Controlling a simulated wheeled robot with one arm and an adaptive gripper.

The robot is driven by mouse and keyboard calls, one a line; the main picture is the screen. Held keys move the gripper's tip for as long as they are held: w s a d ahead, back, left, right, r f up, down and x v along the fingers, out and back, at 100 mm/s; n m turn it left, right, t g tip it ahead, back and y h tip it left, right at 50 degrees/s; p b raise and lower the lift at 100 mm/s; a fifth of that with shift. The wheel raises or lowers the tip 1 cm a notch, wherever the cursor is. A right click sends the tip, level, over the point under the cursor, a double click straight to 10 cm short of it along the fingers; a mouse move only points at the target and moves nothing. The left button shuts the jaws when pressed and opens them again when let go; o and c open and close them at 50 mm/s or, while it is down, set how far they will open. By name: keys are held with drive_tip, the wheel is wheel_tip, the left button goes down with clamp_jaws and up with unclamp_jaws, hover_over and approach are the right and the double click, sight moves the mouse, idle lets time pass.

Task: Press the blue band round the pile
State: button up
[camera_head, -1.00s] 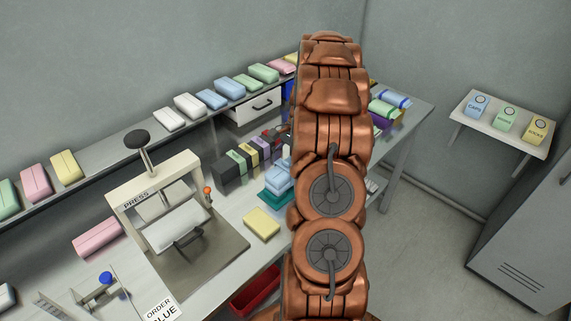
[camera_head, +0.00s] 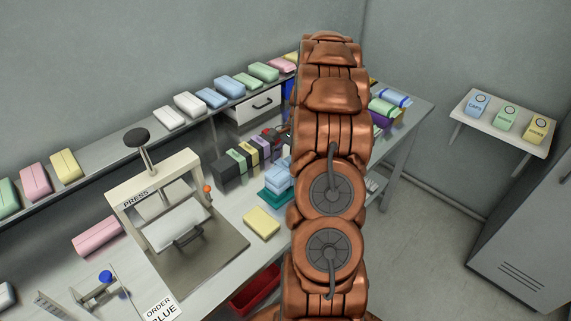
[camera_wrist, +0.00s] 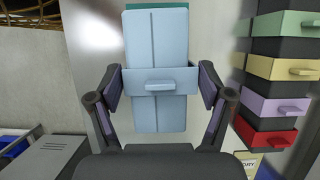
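The light-blue pile (camera_head: 279,178) stands on a teal base (camera_head: 273,196) on the bench, partly hidden by my arm. In the wrist view the pile (camera_wrist: 157,40) fills the middle. The blue band (camera_wrist: 160,82), a pale strip with a small tab, lies across it. My gripper (camera_wrist: 161,80) has one finger at each end of the band, and its pads appear to touch it. I cannot tell whether the band touches the pile. In the head view my arm hides most of the gripper.
A dark rack (camera_head: 229,173) with green, yellow, purple and red bands stands beside the pile. A press (camera_head: 150,187) stands to the left, and a yellow block (camera_head: 262,223) lies nearer. Coloured packs line the back shelf (camera_head: 100,167). An order card (camera_head: 160,308) reads BLUE.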

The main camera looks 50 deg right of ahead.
drive_tip(key=o, duration=0.3)
drive_tip(key=shift+r, duration=0.1)
drive_tip(key=v, duration=1.2)
idle(0.3)
